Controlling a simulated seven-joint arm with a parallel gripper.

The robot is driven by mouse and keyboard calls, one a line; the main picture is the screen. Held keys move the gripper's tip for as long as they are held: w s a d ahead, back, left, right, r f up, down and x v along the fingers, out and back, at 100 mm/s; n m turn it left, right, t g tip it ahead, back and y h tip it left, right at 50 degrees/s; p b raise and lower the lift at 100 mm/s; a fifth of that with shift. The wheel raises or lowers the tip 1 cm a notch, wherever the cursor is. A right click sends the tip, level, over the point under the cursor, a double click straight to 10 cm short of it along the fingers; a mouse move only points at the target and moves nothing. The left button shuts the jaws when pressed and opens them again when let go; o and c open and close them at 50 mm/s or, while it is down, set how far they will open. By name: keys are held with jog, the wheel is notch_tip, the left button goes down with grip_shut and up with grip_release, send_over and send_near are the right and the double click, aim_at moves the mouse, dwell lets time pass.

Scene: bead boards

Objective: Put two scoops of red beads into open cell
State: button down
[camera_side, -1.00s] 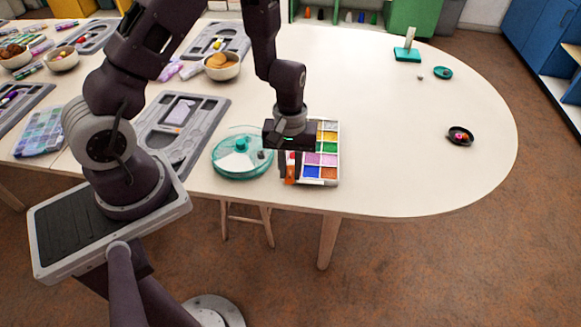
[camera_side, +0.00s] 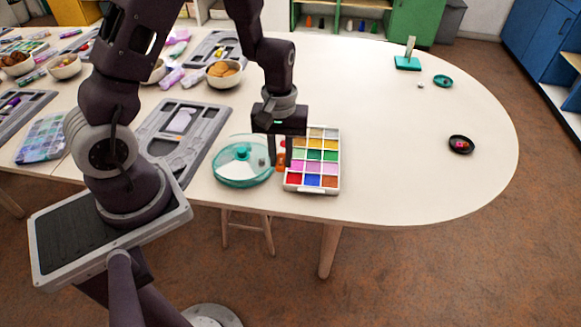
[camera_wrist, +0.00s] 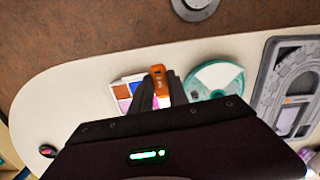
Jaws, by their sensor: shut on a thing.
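My gripper (camera_side: 276,150) is shut on an orange scoop (camera_side: 281,158), which also shows between the fingers in the wrist view (camera_wrist: 158,80). A small red patch shows beside the scoop; I cannot tell if it is beads in its bowl. The gripper is above the gap between the bead tray and the round dish. The white bead tray (camera_side: 338,160) has several coloured compartments, with red beads (camera_side: 294,179) at its front left. The round teal dish (camera_side: 222,180) has a teal centre and pale sections. I cannot tell which cell is open.
A grey moulded tray (camera_side: 205,120) lies left of the dish. A bowl of orange-brown pieces (camera_side: 223,75) stands behind. A black dish (camera_side: 461,145), a teal dish (camera_side: 443,81) and a teal stand (camera_side: 408,63) are at right. The table between is largely clear.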

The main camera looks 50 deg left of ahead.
jog(key=s+a+n, duration=0.2)
jog(key=s+a, duration=0.7)
jog(key=a, duration=0.5)
jog(key=f, duration=0.4)
jog(key=s+f, duration=0.1)
jog(key=f, duration=0.1)
jog(key=shift+a+f, duration=0.1)
jog(key=shift+a, duration=0.15)
jog(key=shift+w+a+f+g+h, duration=0.1)
jog(key=shift+a+f+g+h, duration=0.1)
jog(key=shift+f+h, duration=0.3)
jog(key=shift+w+a+f+g+h, duration=0.1)
jog(key=shift+f+g+h, duration=0.15)
jog(key=shift+f, duration=0.4)
jog(key=r+h, duration=0.1)
jog(key=a+g+h, duration=0.1)
jog(key=h, duration=0.1)
jog(key=w+a+r+g+h, duration=0.1)
jog(key=shift+w+r+g+h, duration=0.1)
jog(key=shift+r+g+h, duration=0.15)
jog(key=shift+r+h, duration=0.1)
jog(key=a+h, duration=0.1)
jog(key=w+r+g+h, duration=0.1)
jog(key=h, duration=0.1)
jog(key=a+g+h, duration=0.1)
jog(key=shift+w+a+r, duration=0.25)
jog(key=shift+a+r, duration=0.05)
jog(key=shift+r, duration=0.1)
jog(key=shift+g, duration=0.3)
